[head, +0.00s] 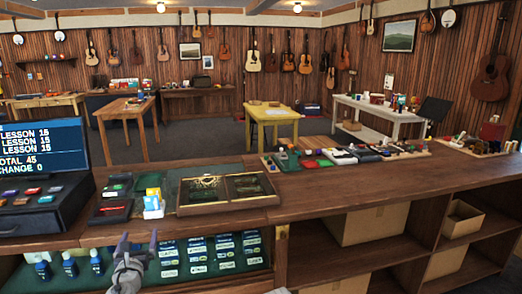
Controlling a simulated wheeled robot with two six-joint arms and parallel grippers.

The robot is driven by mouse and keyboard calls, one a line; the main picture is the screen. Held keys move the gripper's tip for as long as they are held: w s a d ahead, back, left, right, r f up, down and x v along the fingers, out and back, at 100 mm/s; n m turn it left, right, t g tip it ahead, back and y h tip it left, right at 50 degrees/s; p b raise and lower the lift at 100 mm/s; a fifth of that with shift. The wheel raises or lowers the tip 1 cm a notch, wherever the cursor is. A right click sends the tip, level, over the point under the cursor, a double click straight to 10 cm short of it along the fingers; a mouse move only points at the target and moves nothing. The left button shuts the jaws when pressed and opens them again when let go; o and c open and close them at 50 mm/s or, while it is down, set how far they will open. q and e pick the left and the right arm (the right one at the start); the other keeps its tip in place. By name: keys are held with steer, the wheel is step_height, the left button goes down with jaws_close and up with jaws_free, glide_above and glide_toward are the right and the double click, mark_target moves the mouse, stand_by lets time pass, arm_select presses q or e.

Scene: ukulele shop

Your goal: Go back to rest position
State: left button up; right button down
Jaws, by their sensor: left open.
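My left gripper (138,240) shows at the bottom left of the head view, in front of the shop counter (350,197). Its two fingers point up and stand apart, with nothing visible between them. It overlaps the front display shelf (187,281) in the picture; I cannot tell whether it touches anything. My right gripper is not in view.
A register screen (42,148) stands on the counter at left.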

arm_select(q)
steer(key=s+d+f+n+g+y+p, duration=0.1)
steer(key=s+d+f+n+g+p, duration=0.2)
steer(key=n, duration=0.5)
steer(key=s+d+f+n+g, duration=0.1)
steer(key=d+f+n+g, duration=0.2)
steer(key=d+n, duration=0.35)
steer(key=s+d+f+n+g+y+p, duration=0.1)
steer(key=s+d+f+n+g+p, duration=0.2)
steer(key=n, duration=0.6)
steer(key=s+d+f+n+g+h, duration=0.2)
steer(key=s+d+f+n+g, duration=0.1)
steer(key=s+d, duration=0.4)
steer(key=s+d+f+n+g+h, duration=0.2)
steer(key=s+d+g, duration=0.3)
steer(key=s+d, duration=0.3)
steer(key=d+f+n, duration=0.1)
steer(key=d, duration=0.1)
steer(key=shift+s+d+f+g+h+p, duration=0.15)
steer(key=shift+s+d+g+h+p, duration=0.15)
steer(key=shift+d+g+h, duration=0.1)
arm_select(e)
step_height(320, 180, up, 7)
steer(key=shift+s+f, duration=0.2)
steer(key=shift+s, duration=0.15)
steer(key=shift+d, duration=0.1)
